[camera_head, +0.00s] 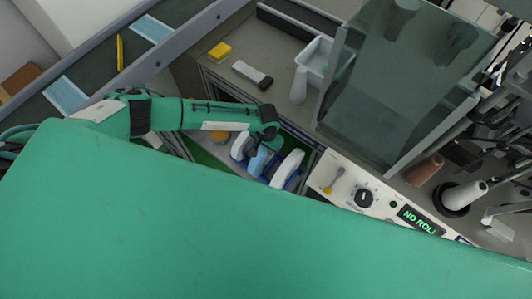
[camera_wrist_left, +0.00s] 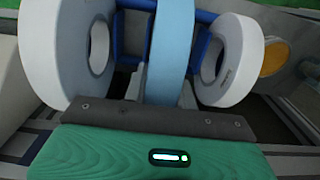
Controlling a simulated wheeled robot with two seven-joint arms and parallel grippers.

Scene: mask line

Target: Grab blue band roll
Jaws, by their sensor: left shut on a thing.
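The blue band roll (camera_head: 259,161) stands between two white rolls in the head view, a left one (camera_head: 239,147) and a right one (camera_head: 288,169). In the left wrist view the blue band roll (camera_wrist_left: 171,48) is upright in the middle, with white rolls at the left (camera_wrist_left: 40,55) and right (camera_wrist_left: 243,65). My left gripper (camera_head: 265,149) is right at the blue roll, shut on it; its pale fingers (camera_wrist_left: 165,88) lie at the roll's two sides in the wrist view. The arm hides part of the rolls. My right gripper is not seen.
A blue frame (camera_wrist_left: 131,35) surrounds the rolls closely. The machine panel (camera_head: 345,190) with a knob and a "NO ROLL" display is to the right. A white bottle (camera_head: 299,86), a tray (camera_head: 316,62) and a yellow block (camera_head: 220,51) stand behind. A conveyor with masks (camera_head: 66,96) is at left.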

